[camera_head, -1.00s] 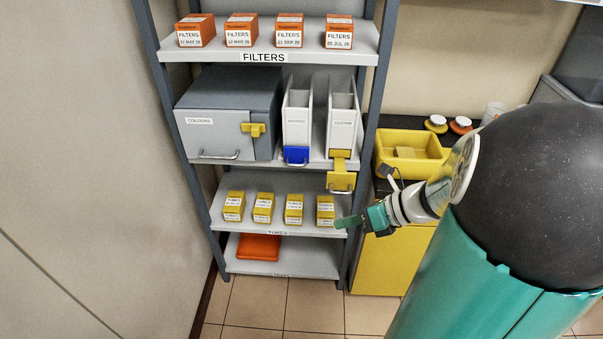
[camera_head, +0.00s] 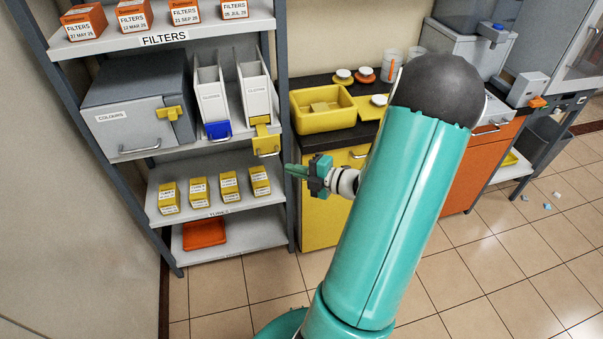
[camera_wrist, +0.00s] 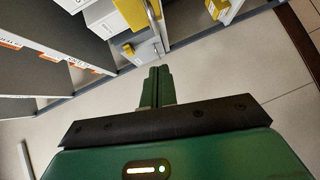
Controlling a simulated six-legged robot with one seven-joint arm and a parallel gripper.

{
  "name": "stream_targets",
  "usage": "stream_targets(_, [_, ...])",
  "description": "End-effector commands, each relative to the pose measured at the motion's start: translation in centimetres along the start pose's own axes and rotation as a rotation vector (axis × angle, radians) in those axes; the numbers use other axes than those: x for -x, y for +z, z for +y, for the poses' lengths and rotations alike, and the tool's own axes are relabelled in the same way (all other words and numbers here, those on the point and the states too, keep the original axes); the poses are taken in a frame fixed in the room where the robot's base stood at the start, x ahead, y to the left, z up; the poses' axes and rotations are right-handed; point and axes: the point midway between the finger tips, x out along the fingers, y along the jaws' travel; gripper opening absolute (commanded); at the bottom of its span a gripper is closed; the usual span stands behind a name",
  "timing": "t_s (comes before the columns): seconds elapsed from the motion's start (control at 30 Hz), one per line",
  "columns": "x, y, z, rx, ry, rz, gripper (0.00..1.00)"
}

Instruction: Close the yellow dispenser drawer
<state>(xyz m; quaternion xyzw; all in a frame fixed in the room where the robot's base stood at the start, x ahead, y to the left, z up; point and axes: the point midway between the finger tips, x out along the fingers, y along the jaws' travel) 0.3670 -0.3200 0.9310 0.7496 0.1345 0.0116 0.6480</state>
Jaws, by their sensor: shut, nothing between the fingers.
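The yellow dispenser drawer (camera_head: 266,143) sticks out, pulled forward, below the right-hand white dispenser (camera_head: 255,92) on the middle shelf. Its front has a metal handle. In the wrist view the yellow drawer (camera_wrist: 134,12) is at the top edge, partly cut off, with its handle beside it. My gripper (camera_head: 288,170) is shut and empty, just right of and slightly below the drawer, apart from it in the head view. In the wrist view my gripper's closed green fingers (camera_wrist: 158,72) point towards the shelf, with a gap to the handle.
The left white dispenser (camera_head: 212,97) has a blue drawer (camera_head: 217,130). A grey box (camera_head: 135,105) with a yellow latch stands left of it. Yellow tube boxes (camera_head: 229,184) line the shelf below. The shelf's right post (camera_head: 285,120) is close to my gripper. Open floor lies in front.

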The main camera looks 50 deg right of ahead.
Motion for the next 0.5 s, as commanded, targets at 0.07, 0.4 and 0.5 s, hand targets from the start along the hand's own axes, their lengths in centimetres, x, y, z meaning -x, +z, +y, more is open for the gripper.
stream_targets(0.07, [-1.7,-0.1,0.0,0.001,0.0,0.004,0.0])
stream_targets(0.4, [-6.7,1.5,-0.1,0.002,0.0,0.005,0.0])
stream_targets(0.5, [-7.3,2.0,0.0,0.004,-0.001,0.005,0.0])
